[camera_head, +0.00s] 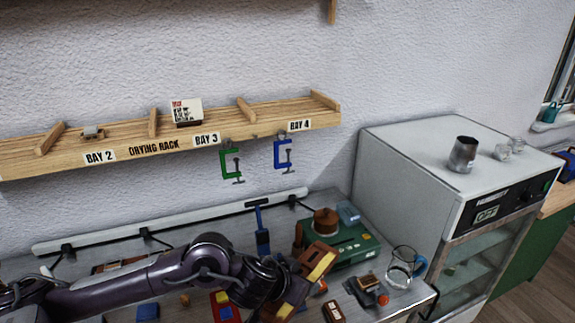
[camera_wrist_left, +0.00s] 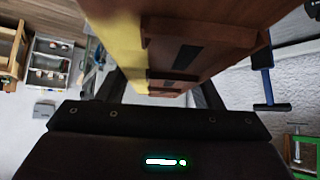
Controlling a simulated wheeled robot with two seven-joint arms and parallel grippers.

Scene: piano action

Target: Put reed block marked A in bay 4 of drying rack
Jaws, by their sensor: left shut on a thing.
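My left gripper (camera_head: 296,287) is above the bench, shut on a brown wooden block with a yellow face (camera_head: 320,262). In the left wrist view the block (camera_wrist_left: 205,45) fills the top middle between the fingers, with dark slots or marks on its side. No letter A can be read on it. The drying rack (camera_head: 190,143) is a wooden wall shelf with upright dividers. Bay 4, above its label (camera_head: 299,125), is the rightmost bay in view and looks empty. The block is below the rack's right part. My right gripper is not in view.
Bay 3 holds a white printed card (camera_head: 187,109); bay 2 holds a small grey object (camera_head: 92,132). A green clamp (camera_head: 230,160) and a blue clamp (camera_head: 283,153) hang from the shelf front. A glass jug (camera_head: 402,268) and a white cabinet (camera_head: 405,185) stand right.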

